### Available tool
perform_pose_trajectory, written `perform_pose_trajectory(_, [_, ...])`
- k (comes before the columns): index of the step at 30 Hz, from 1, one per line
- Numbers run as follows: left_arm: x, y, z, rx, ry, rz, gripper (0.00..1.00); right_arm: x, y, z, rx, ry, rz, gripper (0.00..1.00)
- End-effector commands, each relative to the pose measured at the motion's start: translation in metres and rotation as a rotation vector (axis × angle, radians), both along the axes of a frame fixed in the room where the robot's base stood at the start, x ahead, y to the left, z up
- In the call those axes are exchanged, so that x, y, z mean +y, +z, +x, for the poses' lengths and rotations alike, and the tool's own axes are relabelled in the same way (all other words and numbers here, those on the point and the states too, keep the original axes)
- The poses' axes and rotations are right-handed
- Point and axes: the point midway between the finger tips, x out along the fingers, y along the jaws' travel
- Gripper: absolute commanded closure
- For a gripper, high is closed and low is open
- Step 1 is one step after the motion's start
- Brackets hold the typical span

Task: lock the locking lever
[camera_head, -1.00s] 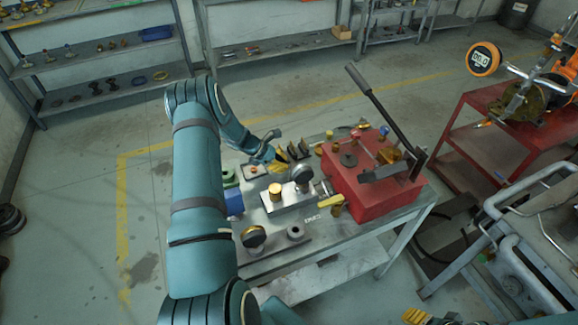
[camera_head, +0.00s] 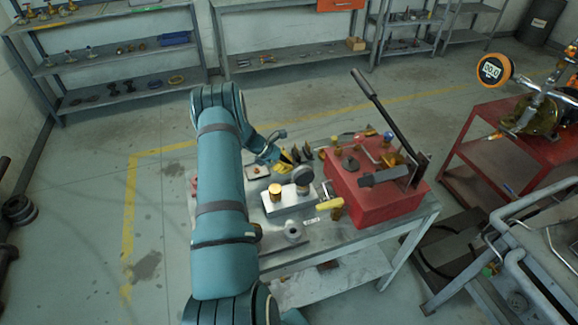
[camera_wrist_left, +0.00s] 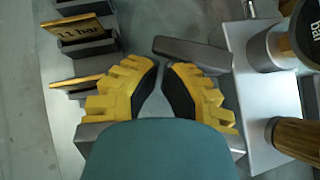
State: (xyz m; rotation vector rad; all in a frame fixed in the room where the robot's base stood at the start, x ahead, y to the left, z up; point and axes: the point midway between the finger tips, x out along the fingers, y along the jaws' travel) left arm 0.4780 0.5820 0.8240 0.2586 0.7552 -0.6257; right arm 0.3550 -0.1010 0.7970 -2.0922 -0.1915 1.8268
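A grey bar-shaped lever (camera_wrist_left: 193,54) lies just ahead of the fingertips in the left wrist view, beside a metal block (camera_wrist_left: 262,95). I cannot tell for sure whether it is the locking lever, or whether it is locked. My left gripper (camera_wrist_left: 161,75) is open, its yellow fingers with dark pads apart and nothing between them. The right fingertip is close to the bar; contact cannot be told. In the head view, the left gripper (camera_head: 285,160) is low over the workbench, behind the metal block (camera_head: 289,200) with its gauge (camera_head: 303,175). My right gripper is not in view.
A red box (camera_head: 375,205) with a long black handle (camera_head: 385,115) stands on the workbench (camera_head: 315,245). A yellow handle (camera_head: 329,204) sits between box and block. Slotted holders (camera_wrist_left: 88,43) lie left of the gripper. A red cart (camera_head: 500,160) stands at right.

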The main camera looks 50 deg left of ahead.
Motion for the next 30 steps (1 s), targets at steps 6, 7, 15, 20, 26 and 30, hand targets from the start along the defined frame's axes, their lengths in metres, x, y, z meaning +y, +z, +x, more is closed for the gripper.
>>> perform_pose_trajectory(6, [0.0, 0.0, -0.003, 0.001, 0.001, 0.001, 1.0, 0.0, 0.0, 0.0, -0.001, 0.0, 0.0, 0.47])
perform_pose_trajectory(7, [0.001, 0.0, -0.004, 0.001, 0.001, 0.001, 1.0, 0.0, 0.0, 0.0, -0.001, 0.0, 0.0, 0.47])
perform_pose_trajectory(15, [0.001, 0.0, -0.015, 0.001, 0.0, 0.001, 1.0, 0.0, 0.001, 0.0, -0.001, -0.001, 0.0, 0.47])
perform_pose_trajectory(20, [0.001, 0.0, -0.016, 0.001, 0.0, 0.001, 1.0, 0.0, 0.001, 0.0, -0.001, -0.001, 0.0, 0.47])
perform_pose_trajectory(26, [0.001, 0.0, -0.016, 0.001, 0.0, 0.001, 1.0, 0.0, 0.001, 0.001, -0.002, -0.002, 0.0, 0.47])
perform_pose_trajectory(30, [0.001, -0.001, -0.018, 0.001, -0.001, 0.001, 1.0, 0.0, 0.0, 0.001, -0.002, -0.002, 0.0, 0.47])
